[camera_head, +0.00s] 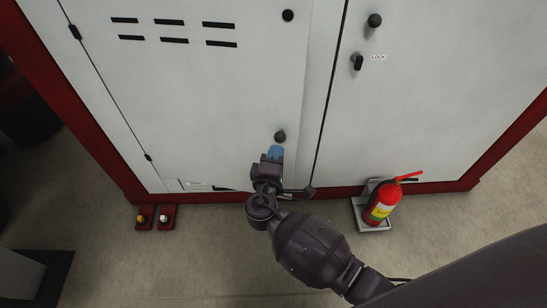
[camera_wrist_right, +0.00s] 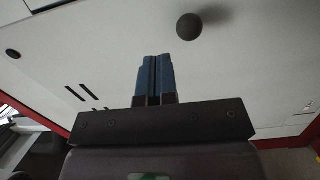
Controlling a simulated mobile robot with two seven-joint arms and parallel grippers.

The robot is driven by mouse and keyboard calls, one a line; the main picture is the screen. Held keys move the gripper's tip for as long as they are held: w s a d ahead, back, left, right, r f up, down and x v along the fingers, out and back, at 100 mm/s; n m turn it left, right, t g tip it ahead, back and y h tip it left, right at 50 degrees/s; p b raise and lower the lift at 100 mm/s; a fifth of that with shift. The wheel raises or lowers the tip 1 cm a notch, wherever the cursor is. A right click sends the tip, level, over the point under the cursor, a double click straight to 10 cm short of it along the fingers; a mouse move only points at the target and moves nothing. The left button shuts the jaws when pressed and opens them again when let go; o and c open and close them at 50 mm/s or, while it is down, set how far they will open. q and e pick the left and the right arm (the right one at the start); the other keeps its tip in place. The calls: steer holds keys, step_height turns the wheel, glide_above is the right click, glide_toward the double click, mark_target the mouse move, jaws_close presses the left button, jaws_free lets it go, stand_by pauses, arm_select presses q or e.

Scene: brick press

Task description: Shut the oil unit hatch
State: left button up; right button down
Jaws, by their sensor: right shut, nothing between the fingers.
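The hatch (camera_head: 200,90) is a large pale grey door with several black vent slots, hinged along its left edge. It looks flush or nearly flush with the cabinet; a small gap cannot be ruled out. A round dark knob (camera_head: 280,136) sits low near its right side. My right gripper (camera_head: 275,153) is just below this knob in the head view, with its blue fingers shut and empty. In the right wrist view the shut fingers (camera_wrist_right: 155,80) point at the pale panel, with a round knob (camera_wrist_right: 189,26) ahead and to the right. Contact cannot be told. My left gripper is out of view.
To the right is another pale panel (camera_head: 430,90) with a black latch (camera_head: 357,62) marked LOCK. A red extinguisher (camera_head: 382,204) stands on the floor at the cabinet's red base. Two small red blocks (camera_head: 145,217) (camera_head: 166,217) lie at the lower left. Open floor lies in front.

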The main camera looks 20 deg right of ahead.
mark_target(284, 121)
steer(key=x, duration=0.9)
steer(key=shift+f+b, duration=0.1)
steer(key=shift+b, duration=0.3)
steer(key=shift+w+d, duration=0.2)
steer(key=shift+w, duration=0.1)
